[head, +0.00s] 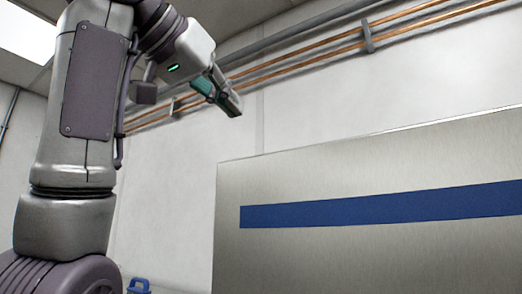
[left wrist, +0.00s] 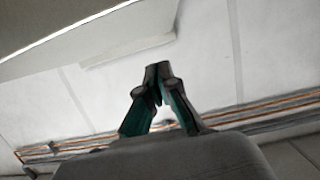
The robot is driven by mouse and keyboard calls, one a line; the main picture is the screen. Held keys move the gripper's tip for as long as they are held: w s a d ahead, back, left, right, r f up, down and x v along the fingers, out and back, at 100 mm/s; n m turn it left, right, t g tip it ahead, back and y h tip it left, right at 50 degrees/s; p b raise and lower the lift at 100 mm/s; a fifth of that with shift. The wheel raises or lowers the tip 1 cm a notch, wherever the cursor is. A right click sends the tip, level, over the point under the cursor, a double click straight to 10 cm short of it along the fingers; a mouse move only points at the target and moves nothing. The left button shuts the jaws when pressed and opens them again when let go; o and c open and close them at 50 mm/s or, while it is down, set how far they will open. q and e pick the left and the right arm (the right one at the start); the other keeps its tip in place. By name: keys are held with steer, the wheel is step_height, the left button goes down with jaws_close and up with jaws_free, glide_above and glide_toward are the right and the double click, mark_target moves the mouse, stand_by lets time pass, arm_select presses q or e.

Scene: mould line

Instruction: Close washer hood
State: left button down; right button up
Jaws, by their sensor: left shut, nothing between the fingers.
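The washer hood (head: 350,255) seems to be the large brushed-steel panel with a blue stripe (head: 380,208) at the right of the head view. Its lower part and its right end are out of the picture. My left gripper (head: 236,107) is raised up and left of the panel's top edge, apart from it in the picture. In the left wrist view the left gripper's fingers (left wrist: 157,72) meet at the tips, shut with nothing between them. A pale flat surface (left wrist: 60,30) lies at the upper left there; I cannot tell if it is the hood. My right gripper is not in view.
Copper pipes (head: 300,50) and a grey conduit run along the white wall (head: 180,180) behind. A small blue object (head: 138,286) shows at the bottom edge, left of the panel. A ceiling light (head: 30,25) is at the top left.

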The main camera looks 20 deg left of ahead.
arm_select(q)
steer(key=p+x, duration=0.2)
steer(key=x, duration=0.3)
steer(key=shift+w+d, duration=0.25)
steer(key=shift+w, duration=0.1)
steer(key=x, duration=0.2)
steer(key=shift+w+d+p, duration=0.1)
steer(key=shift+w+p, duration=0.3)
step_height(320, 180, down, 3)
steer(key=shift+w+f, duration=0.15)
steer(key=shift+f, duration=0.05)
steer(key=shift+s+f, duration=0.2)
steer(key=shift+s, duration=0.1)
steer(key=shift+s+a+f, duration=0.15)
steer(key=shift+a, duration=0.1)
steer(key=shift+w+d+f, duration=0.15)
steer(key=shift+w+d, duration=0.05)
steer(key=shift+w, duration=0.05)
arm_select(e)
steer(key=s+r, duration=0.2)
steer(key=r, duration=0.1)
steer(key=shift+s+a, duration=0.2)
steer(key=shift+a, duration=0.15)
